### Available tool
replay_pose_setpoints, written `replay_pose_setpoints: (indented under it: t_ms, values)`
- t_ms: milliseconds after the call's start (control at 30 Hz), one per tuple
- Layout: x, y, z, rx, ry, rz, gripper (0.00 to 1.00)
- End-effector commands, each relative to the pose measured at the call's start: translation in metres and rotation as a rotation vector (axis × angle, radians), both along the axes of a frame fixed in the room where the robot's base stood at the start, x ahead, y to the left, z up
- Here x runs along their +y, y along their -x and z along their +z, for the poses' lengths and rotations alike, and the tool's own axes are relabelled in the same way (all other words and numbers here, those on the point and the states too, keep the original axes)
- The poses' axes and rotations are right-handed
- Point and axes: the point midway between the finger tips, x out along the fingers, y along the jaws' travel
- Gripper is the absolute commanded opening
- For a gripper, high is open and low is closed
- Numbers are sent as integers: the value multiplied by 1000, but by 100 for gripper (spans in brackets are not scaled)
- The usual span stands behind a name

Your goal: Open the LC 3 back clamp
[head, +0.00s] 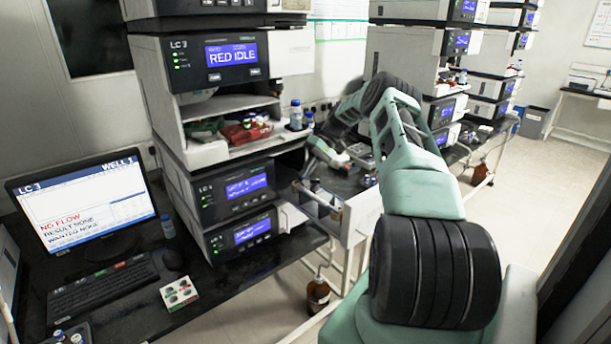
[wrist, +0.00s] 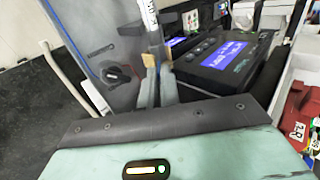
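The LC 3 stack (head: 146,80) stands left of centre in the head view, its top display (head: 231,56) reading RED IDLE. My arm reaches around to the stack's right side, with my gripper (wrist: 158,62) low beside it. In the wrist view the two tan-tipped fingers are close together, with a very narrow gap. A white column with printed marks (wrist: 151,18) runs down to the fingertips; I cannot tell whether they touch it. A dark knob (wrist: 120,75) sits on the grey panel left of the fingers. I cannot clearly make out the back clamp.
A monitor (head: 85,200) marked LC 3 reads NO FLOW, with a keyboard (head: 103,287) before it. Bottles (head: 296,115) and a red item (head: 240,132) sit on the stack's shelf. Another stack (head: 405,60) stands behind my arm. A brown bottle (head: 318,293) stands low by the bench.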

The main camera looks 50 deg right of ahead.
Motion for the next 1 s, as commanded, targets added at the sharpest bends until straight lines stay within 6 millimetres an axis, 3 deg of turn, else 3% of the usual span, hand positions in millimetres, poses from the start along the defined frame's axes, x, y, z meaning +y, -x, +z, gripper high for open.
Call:
replay_pose_setpoints:
  t_ms: [600, 700, 1000]
  values:
    - [-2, 1, -2, -7, -42, 0, 0]
    - [-2, 1, -2, -7, -42, 0, 26]
    - [-1, 0, -2, -7, -42, 0, 26]
